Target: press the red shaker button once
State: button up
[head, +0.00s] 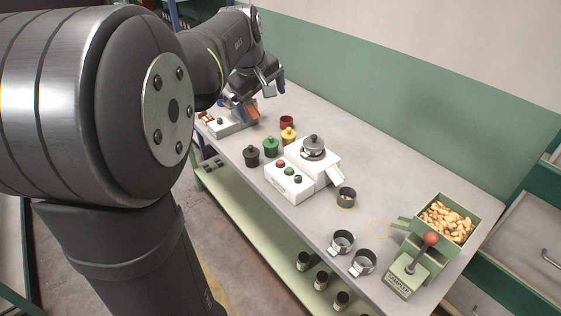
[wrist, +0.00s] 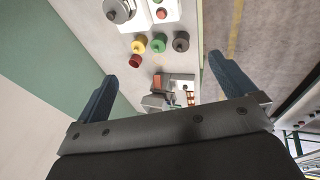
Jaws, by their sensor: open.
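The white shaker unit (head: 292,184) stands mid-table with a lidded metal pot (head: 313,147) on it. Its red button (head: 280,164) is on the sloped panel, beside a green button (head: 289,171) and a dark one (head: 298,180). The red button also shows at the top of the wrist view (wrist: 161,14). My gripper (head: 254,97) is open and empty, above the table's far left end, well apart from the button. Its two blue fingers are spread wide in the wrist view (wrist: 163,72).
Black (head: 251,156), green (head: 270,146), yellow (head: 288,136) and red (head: 287,121) jars stand between my gripper and the shaker. A small device (head: 226,126) is below my gripper. A nut hopper (head: 446,223) with a red-knobbed lever and metal cups (head: 343,242) stand to the right.

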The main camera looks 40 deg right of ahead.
jog(key=shift+s+a+r, duration=0.15)
jog(key=shift+a+r, duration=0.1)
jog(key=shift+r, duration=0.35)
jog(key=shift+c, duration=0.2)
